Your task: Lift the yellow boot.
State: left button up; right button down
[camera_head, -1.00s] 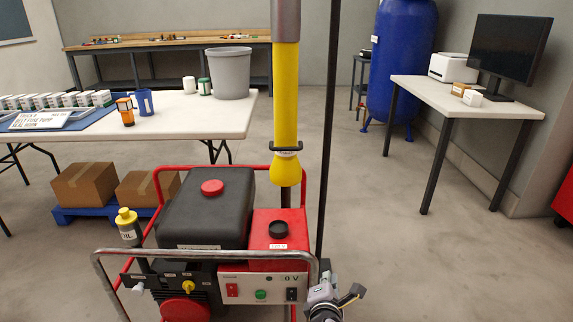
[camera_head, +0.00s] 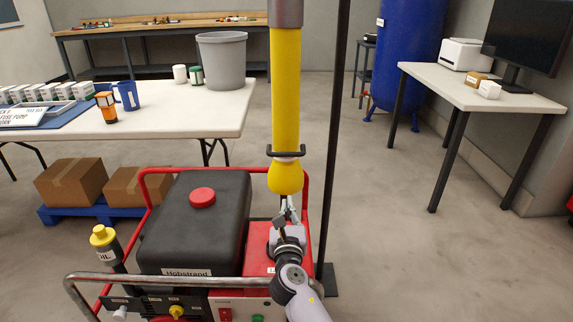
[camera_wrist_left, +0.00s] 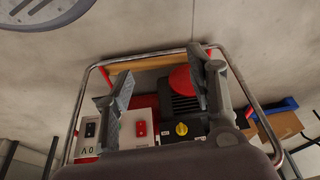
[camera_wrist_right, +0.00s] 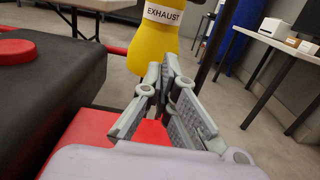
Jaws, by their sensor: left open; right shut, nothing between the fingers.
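The yellow boot (camera_head: 285,180) is the flared lower end of a yellow hose (camera_head: 285,90) hanging from a grey pipe. It hangs above the red part (camera_head: 258,262) of the generator. A dark bracket (camera_head: 270,153) crosses just above it. In the right wrist view the boot (camera_wrist_right: 155,45) carries an EXHAUST label. My right gripper (camera_head: 287,205) is shut and empty, its fingertips just below the boot in the head view; I cannot tell whether they touch it. Its fingers (camera_wrist_right: 166,75) are together in the right wrist view. My left gripper (camera_wrist_left: 165,85) is open and empty, over the generator's control panel.
The generator has a black tank (camera_head: 195,225) with a red cap and a metal tube frame (camera_head: 180,277). A dark pole (camera_head: 334,150) stands right of the hose. A white table (camera_head: 180,118) with a grey bin is at left, a desk (camera_head: 480,95) at right. Floor between is open.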

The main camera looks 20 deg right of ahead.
aim_at(286, 156)
pick_arm(q)
jog(key=w+d+t+b, duration=0.1)
jog(key=w+t+b, duration=0.2)
jog(key=w, duration=0.2)
jog(key=shift+s+a+f+g+p, duration=0.25)
jog(key=shift+s+g, duration=0.25)
jog(key=shift+s, duration=0.4)
jog(key=shift+s+a+f+g+p, duration=0.1)
jog(key=shift+s+f+g, duration=0.35)
jog(key=shift+s, duration=0.4)
jog(key=shift+s+a+f+g+p, duration=0.2)
jog(key=shift+s+g, duration=0.35)
jog(key=shift+s, duration=0.35)
pick_arm(e)
jog(key=w+d+r, duration=0.3)
jog(key=w+r, duration=0.1)
jog(key=w, duration=0.6)
jog(key=shift+r, duration=0.35)
jog(key=shift+w+a, duration=0.1)
